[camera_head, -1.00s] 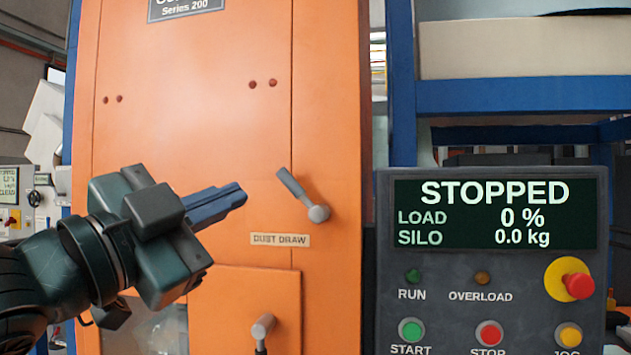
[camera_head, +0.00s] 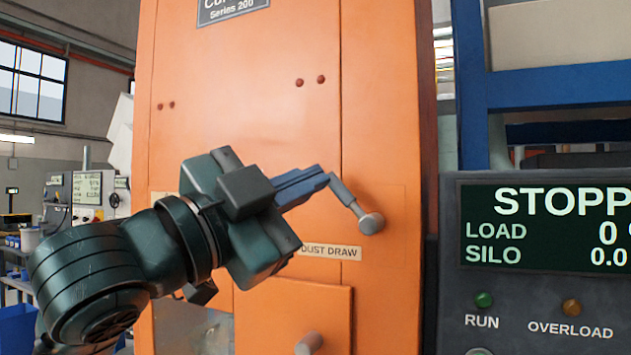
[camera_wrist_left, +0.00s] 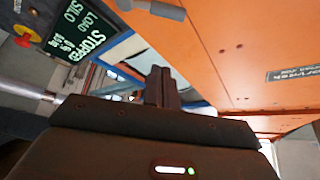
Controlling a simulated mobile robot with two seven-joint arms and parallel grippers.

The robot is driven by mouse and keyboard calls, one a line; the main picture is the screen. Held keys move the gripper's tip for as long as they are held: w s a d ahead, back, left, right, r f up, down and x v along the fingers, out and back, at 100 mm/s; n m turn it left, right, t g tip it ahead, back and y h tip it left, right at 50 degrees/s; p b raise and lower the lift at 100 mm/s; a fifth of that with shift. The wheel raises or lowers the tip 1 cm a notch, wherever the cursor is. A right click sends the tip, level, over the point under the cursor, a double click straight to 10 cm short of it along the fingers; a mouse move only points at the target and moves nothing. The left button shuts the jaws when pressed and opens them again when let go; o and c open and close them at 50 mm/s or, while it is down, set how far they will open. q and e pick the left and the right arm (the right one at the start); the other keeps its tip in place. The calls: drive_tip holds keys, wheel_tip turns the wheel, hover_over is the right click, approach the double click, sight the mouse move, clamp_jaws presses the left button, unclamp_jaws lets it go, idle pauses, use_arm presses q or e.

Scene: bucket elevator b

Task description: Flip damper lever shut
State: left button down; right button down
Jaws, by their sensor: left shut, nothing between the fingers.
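The damper lever (camera_head: 350,203) is a grey handle on the orange cabinet, above and right of the DUST DRAW label (camera_head: 330,252). It slants from its round hub at lower right up to its free end at upper left. My left gripper (camera_head: 325,178) is shut and empty, its blue-grey fingertips at the lever's free end in the head view. I cannot tell whether they touch it. In the left wrist view the fingers (camera_wrist_left: 162,88) show together, and a grey piece, likely the lever (camera_wrist_left: 160,8), shows at the top edge. My right gripper is not in view.
The orange cabinet (camera_head: 240,110) stands right in front. A dark control panel (camera_head: 530,290) with a STOPPED display stands to its right, beside blue framework (camera_head: 468,100). A lower door with a grey knob (camera_head: 309,343) is below the label.

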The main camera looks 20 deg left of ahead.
sight(335, 184)
use_arm(q)
drive_tip(key=p+x, duration=0.3)
drive_tip(key=x, duration=0.6)
drive_tip(key=a+f, duration=0.2)
drive_tip(key=a, duration=0.1)
drive_tip(key=shift+w+f, duration=0.3)
drive_tip(key=shift+w, duration=0.1)
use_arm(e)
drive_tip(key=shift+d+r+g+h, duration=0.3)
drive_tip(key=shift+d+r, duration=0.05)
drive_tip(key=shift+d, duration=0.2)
use_arm(q)
drive_tip(key=shift+a+f, duration=0.1)
drive_tip(key=shift+f, duration=0.05)
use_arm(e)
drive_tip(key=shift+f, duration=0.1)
